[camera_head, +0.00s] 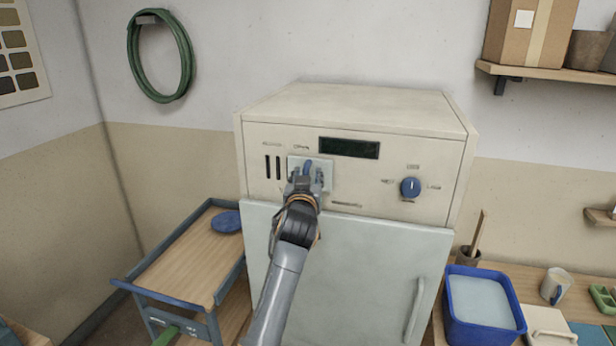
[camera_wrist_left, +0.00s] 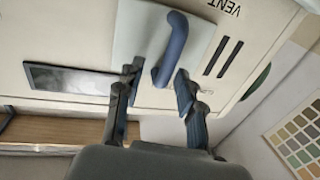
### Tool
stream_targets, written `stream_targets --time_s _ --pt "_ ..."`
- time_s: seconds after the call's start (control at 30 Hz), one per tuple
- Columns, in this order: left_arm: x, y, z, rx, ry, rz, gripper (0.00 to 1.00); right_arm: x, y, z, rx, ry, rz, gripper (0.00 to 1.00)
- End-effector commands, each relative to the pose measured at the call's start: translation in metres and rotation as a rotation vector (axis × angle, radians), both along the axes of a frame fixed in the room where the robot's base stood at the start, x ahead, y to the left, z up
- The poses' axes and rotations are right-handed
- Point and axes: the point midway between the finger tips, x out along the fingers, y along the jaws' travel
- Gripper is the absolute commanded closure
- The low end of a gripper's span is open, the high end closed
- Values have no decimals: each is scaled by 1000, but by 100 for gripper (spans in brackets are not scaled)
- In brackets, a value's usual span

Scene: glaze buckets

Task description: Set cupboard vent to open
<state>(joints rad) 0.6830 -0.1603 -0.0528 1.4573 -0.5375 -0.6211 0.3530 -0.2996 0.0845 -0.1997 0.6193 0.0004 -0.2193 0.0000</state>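The cream cupboard (camera_head: 355,112) has a control panel across its upper front. The vent control is a blue curved handle (camera_head: 308,168) on a pale plate (camera_head: 326,174), left of the dark display (camera_head: 349,148). In the left wrist view the blue handle (camera_wrist_left: 174,50) shows beside the upside-down word VENT (camera_wrist_left: 224,7) and two dark slots (camera_wrist_left: 223,58). My left gripper (camera_wrist_left: 156,88) is open, with one finger on each side of the handle's near end and gaps visible. In the head view my gripper hides part of the handle and plate. My right gripper is not in view.
A blue knob (camera_head: 410,187) sits on the panel's right side. Below is a pale door (camera_head: 370,270) with a vertical handle (camera_head: 414,310). A blue-railed cart (camera_head: 185,265) stands left; a blue bucket (camera_head: 482,300) stands right on a wooden bench. A shelf (camera_head: 545,72) hangs upper right.

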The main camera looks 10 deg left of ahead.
Motion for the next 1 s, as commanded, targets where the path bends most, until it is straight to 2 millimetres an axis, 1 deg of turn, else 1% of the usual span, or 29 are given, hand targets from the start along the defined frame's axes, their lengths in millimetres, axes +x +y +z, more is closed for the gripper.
stream_targets --time_s 0.17,0.4,0.5,0.6,0.7,0.93,1.0 --pt "-16 -4 -1 -1 0 -1 63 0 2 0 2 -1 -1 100" --pt "-53 -12 -1 -2 0 -4 63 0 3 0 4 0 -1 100" --pt "-64 -14 -1 -1 0 -3 63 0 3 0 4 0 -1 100" --pt "-71 -15 0 -1 -1 -3 63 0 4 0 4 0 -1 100" --pt "-73 -16 0 0 0 -4 63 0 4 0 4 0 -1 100" --pt "-73 -16 0 0 0 -4 63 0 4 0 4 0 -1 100" --pt "-72 -16 -6 3 8 -6 63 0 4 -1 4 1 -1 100"
